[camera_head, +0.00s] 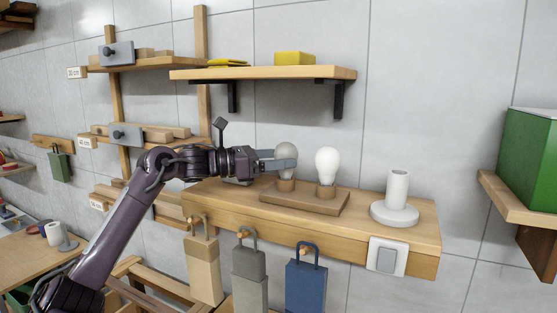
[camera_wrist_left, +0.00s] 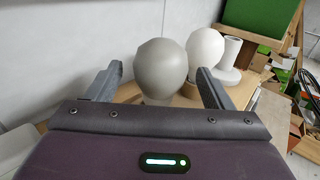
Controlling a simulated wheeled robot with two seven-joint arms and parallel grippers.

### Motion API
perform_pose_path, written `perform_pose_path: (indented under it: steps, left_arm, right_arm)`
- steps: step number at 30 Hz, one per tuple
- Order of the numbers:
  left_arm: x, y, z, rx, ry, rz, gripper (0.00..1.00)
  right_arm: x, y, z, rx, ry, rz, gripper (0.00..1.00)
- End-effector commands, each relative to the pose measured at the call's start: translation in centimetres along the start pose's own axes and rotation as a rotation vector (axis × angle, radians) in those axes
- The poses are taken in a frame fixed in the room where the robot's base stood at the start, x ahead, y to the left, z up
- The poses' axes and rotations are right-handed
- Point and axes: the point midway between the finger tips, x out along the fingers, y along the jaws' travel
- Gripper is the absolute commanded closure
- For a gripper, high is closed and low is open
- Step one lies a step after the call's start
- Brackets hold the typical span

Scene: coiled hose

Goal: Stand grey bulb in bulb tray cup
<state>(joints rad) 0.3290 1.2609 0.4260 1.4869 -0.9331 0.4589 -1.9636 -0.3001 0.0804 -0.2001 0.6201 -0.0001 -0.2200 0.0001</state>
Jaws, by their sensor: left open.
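The grey bulb (camera_head: 286,148) is upright over the left cup (camera_head: 286,185) of the wooden bulb tray (camera_head: 318,205), and its lower end appears to sit in that cup. My left gripper (camera_head: 284,159) is open, with its fingers on either side of the grey bulb; one finger covers part of it in the head view. In the left wrist view the grey bulb (camera_wrist_left: 161,70) shows between the two spread fingers, with a gap on each side. The white bulb (camera_head: 327,162) stands upright in the right cup. My right gripper is not in view.
The tray rests on a wooden wall shelf (camera_head: 420,222). A white lamp base with a cylinder (camera_head: 396,197) stands at its right end. Padlock-shaped blocks hang from pegs below, and another shelf (camera_head: 265,73) is above. A green box (camera_head: 530,152) is far right.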

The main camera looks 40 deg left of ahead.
Motion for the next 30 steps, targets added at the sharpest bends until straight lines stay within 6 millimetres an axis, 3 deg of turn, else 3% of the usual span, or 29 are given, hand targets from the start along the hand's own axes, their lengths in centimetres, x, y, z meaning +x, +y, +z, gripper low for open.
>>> perform_pose_path:
  steps: [9,15,30]
  left_arm:
    - [-4.1,0.1,-0.8,0.001,0.0,0.003,0.25]
    - [-6.7,0.1,-0.4,0.002,-0.001,0.003,0.25]
    - [-7.6,0.0,0.0,0.0,-0.001,0.0,0.25]
  right_arm:
    - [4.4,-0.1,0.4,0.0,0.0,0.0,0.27]
    - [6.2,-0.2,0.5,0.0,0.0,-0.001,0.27]
    - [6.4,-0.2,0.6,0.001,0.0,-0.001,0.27]
